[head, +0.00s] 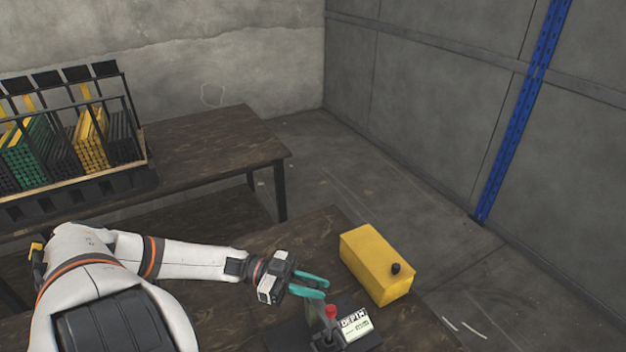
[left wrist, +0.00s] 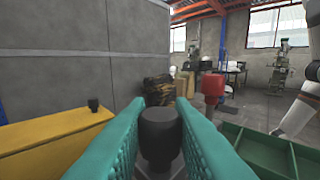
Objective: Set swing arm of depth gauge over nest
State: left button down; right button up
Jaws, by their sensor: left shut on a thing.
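The depth gauge (head: 355,324), a dark block with a lit display reading "DEPTH", stands near the bottom of the head view. A red knob (head: 331,311) stands upright beside the display; a red knob also shows beyond the fingers in the left wrist view (left wrist: 213,86). My left gripper (head: 318,288) has its teal fingers just behind the gauge. In the left wrist view they are shut on a black knob (left wrist: 160,135), apparently the handle of the swing arm. The arm's lower part and the nest are hidden or cannot be made out. My right gripper is not in view.
A yellow box (head: 372,265) with a black knob on top stands on the table behind the gauge. A green tray (left wrist: 265,152) lies at right in the left wrist view. A rack of coloured rods (head: 70,140) stands on another table at back left.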

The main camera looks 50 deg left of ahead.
pick_arm(q)
jog(key=c, duration=1.3)
grip_release()
jog(key=shift+a, duration=0.1)
jog(key=b+v, duration=0.1)
jog(key=v, duration=1.1)
